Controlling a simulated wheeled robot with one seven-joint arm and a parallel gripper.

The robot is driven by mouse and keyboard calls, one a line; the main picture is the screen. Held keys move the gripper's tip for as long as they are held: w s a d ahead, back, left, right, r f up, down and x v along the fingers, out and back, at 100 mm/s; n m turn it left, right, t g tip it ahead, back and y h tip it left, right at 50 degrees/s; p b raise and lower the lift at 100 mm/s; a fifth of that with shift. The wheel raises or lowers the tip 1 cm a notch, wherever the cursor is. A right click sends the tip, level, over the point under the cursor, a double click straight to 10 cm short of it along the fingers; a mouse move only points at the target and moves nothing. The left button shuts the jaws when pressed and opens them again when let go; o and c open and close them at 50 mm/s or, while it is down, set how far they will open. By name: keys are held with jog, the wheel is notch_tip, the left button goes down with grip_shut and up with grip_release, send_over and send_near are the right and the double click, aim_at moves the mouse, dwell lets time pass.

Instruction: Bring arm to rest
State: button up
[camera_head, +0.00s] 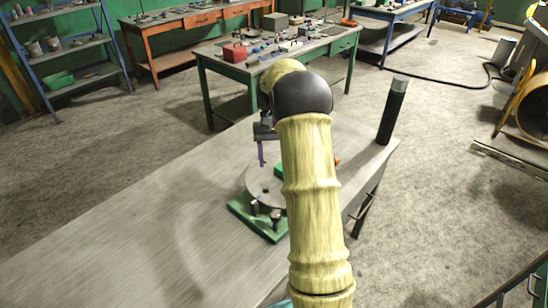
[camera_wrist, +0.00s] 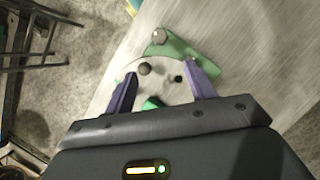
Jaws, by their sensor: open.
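My arm (camera_head: 315,200) reaches from the bottom of the head view over the grey table (camera_head: 140,235). My gripper (camera_wrist: 160,92) has its two purple fingers spread apart in the wrist view, with nothing seen between the tips but the scene below. In the head view only one purple finger (camera_head: 262,152) shows clearly; my arm hides the rest. The gripper is above a round grey disc (camera_head: 258,192) on a green base plate (camera_head: 262,228). A small green piece (camera_wrist: 152,103) shows on the disc, partly hidden by the gripper body. I cannot tell whether a finger touches anything.
A dark upright cylinder (camera_head: 392,112) stands at the table's far right corner. A green-legged workbench (camera_head: 215,62) with tools stands behind, and a blue shelf (camera_head: 62,45) is at the left. The near left of my table is bare.

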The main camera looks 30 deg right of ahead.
dwell(0.3)
jog(key=s+a+f+n+t+h, duration=0.1)
jog(key=s+a+n+t, duration=0.3)
jog(key=s+a, duration=1.2)
jog(key=s+t, duration=0.2)
jog(key=shift+s+a+f+n+t+h, duration=0.15)
jog(key=shift+s+a+n+t+h, duration=0.15)
jog(key=shift+s+n+h, duration=0.1)
